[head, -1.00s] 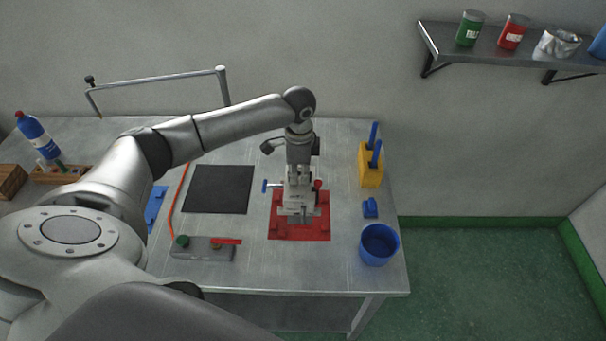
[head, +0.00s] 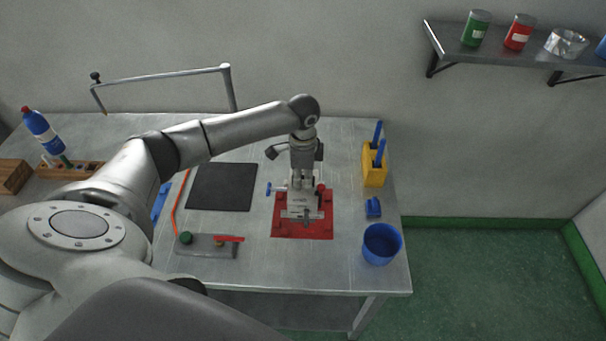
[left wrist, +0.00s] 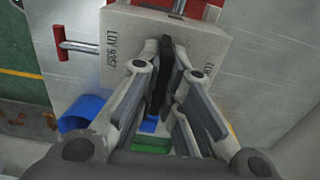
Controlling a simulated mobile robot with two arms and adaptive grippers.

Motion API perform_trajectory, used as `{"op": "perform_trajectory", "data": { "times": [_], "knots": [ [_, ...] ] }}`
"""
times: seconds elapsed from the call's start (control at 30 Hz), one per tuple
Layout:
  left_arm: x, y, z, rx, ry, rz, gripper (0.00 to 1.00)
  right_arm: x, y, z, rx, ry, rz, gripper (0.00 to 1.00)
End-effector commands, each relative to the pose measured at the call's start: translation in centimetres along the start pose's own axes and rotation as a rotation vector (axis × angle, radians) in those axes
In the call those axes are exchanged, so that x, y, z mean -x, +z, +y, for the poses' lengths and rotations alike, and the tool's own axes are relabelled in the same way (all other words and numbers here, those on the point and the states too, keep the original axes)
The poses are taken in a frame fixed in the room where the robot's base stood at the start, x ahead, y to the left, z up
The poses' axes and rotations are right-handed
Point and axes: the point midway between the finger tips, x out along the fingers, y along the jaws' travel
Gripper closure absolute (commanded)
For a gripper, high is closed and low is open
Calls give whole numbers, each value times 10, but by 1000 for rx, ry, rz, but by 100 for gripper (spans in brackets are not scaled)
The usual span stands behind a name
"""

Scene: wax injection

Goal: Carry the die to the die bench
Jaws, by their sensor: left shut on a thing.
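The die (head: 298,203) is a small pale grey block with a blue handle at its left and a red knob at its right. In the head view it is at the red mat (head: 318,231); I cannot tell whether it touches it. My left gripper (head: 301,186) reaches down from above and is shut on the die. In the left wrist view the die (left wrist: 125,45) shows printed lettering and a red T-handle, with the gripper fingers (left wrist: 172,48) over its edge; the exact contact is hidden. My right gripper is not in view.
A blue cup (head: 382,245), a small blue piece (head: 373,208) and a yellow holder (head: 374,164) stand right of the red mat. A black mat (head: 222,187) and a grey control box (head: 205,246) are to its left. A wall shelf (head: 500,50) is at the upper right.

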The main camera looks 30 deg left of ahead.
Motion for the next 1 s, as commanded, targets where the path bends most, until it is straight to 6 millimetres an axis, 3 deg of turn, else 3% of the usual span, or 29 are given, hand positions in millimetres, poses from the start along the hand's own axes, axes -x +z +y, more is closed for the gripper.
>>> {"op": "perform_trajectory", "data": {
  "times": [0.4,1.0],
  "knots": [
    [-28,-1,-2,1,-4,5,100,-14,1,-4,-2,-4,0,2],
    [-31,-1,-2,1,-4,5,100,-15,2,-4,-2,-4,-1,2]
  ]
}}
